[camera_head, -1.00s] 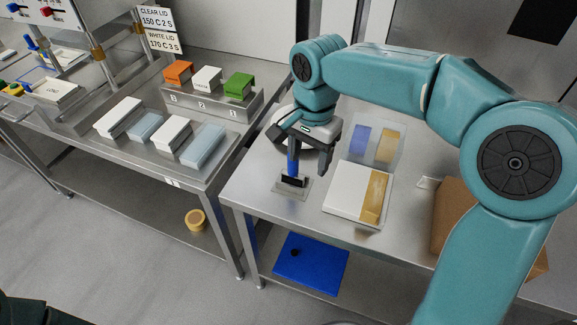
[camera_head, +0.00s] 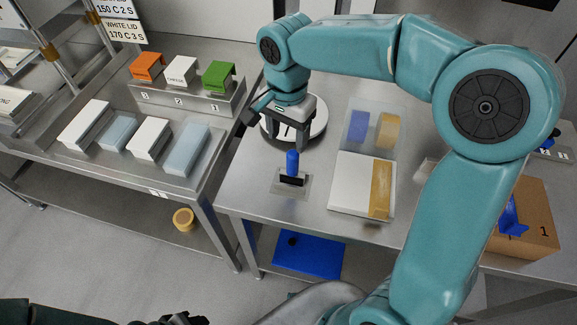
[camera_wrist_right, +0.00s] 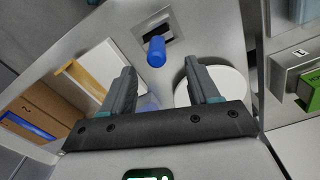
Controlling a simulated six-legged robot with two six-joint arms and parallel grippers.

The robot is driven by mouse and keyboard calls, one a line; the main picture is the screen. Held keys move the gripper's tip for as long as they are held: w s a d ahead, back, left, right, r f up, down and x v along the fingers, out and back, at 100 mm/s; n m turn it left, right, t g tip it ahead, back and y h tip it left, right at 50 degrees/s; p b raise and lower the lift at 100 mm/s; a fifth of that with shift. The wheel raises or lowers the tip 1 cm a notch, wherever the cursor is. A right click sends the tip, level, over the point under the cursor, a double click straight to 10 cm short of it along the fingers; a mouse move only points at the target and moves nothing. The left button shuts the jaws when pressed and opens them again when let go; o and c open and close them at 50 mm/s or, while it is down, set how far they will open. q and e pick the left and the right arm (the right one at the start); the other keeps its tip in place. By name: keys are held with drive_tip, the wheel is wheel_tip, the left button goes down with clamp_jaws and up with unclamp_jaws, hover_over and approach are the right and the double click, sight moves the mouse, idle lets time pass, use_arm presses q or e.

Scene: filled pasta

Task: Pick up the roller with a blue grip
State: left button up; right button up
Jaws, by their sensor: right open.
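The roller's blue grip (camera_head: 292,162) stands upright in a dark slot of a small metal holder (camera_head: 291,189) on the right-hand steel table. The roller end is hidden in the holder. My right gripper (camera_head: 276,129) is open and empty, just behind and above the grip in the head view. In the right wrist view, the blue grip (camera_wrist_right: 156,51) lies beyond the gap between the open fingertips (camera_wrist_right: 160,72), not touching them. A dark part at the bottom edge of the head view may be my left gripper (camera_head: 180,320); its jaws cannot be made out.
A round white plate (camera_head: 316,120) is behind the gripper. Right of the holder are a white board with a tan strip (camera_head: 350,183) and a clear tray (camera_head: 373,113). A cardboard box (camera_head: 530,218) is far right. A side table (camera_head: 150,180) holds several lidded boxes.

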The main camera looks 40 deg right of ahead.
sight(289, 155)
drive_tip(key=f, duration=0.2)
drive_tip(key=s+f, duration=0.1)
drive_tip(key=f, duration=0.2)
drive_tip(key=shift+d, duration=0.2)
drive_tip(key=shift+w+a+f, duration=0.1)
drive_tip(key=shift+w+f, duration=0.15)
drive_tip(key=shift+f, duration=0.3)
drive_tip(key=f, duration=0.2)
drive_tip(key=d+f+p, duration=0.1)
drive_tip(key=f, duration=0.1)
drive_tip(key=shift+f, duration=0.25)
drive_tip(key=shift+w+f, duration=0.15)
drive_tip(key=shift+f, duration=0.05)
drive_tip(key=shift+s+r, duration=0.1)
drive_tip(key=shift+s, duration=0.15)
drive_tip(key=c, duration=0.5)
drive_tip(key=shift+w, duration=0.15)
clamp_jaws()
